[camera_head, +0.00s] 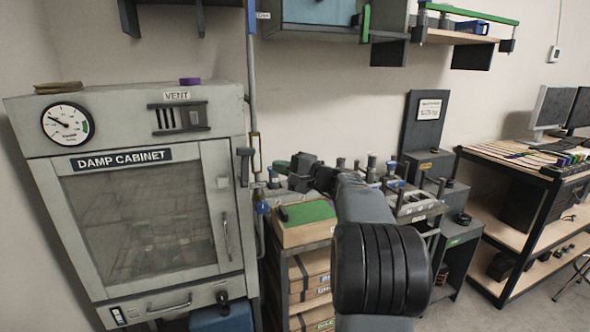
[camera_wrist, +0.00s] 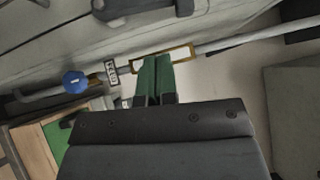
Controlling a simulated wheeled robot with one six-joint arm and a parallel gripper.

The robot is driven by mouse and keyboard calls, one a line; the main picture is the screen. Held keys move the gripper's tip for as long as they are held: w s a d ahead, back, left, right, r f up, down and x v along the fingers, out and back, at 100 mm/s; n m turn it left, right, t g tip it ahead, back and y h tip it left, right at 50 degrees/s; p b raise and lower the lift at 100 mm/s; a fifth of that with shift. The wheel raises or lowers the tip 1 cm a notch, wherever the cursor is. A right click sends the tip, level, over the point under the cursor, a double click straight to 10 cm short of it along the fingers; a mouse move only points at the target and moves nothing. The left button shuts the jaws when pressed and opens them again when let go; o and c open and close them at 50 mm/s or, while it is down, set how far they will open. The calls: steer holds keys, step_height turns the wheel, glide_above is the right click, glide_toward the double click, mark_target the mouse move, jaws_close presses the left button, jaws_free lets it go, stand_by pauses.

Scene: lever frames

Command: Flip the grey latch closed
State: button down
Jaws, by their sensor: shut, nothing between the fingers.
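A grey latch (camera_head: 245,166) sits on the right edge of the damp cabinet's front, its bar roughly vertical. A dark grey bar at the top of the wrist view (camera_wrist: 140,8) appears to be the same latch, partly cut off by the frame. The damp cabinet (camera_head: 220,150) has its glazed door against the frame. My gripper (camera_head: 276,167), with green fingertips, is to the right of the latch and apart from it. In the wrist view its fingertips (camera_wrist: 153,75) are pressed together and empty, overlapping the yellow-framed plate in the picture.
A thin vertical pipe (camera_head: 252,70) runs beside the cabinet, with a yellow-framed plate (camera_wrist: 180,54) and a blue knob (camera_wrist: 75,81). A crowded bench with a green-topped box (camera_head: 305,213) stands below my arm. A wooden-topped desk (camera_head: 500,155) is at right.

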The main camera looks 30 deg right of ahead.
mark_target(245, 168)
steer(key=shift+w+a+r, duration=0.1)
steer(key=shift+w+a, duration=0.3)
steer(key=shift+a, duration=0.45)
steer(key=shift+w+a+r, duration=0.15)
steer(key=shift+w+a, duration=0.3)
steer(key=shift+a, duration=0.4)
steer(key=shift+w+a+r, duration=0.1)
steer(key=shift+w+a, duration=0.3)
steer(key=shift+a, duration=0.45)
steer(key=shift+a+r+n+g, duration=0.15)
steer(key=shift+n+g, duration=0.15)
steer(key=shift+n, duration=0.1)
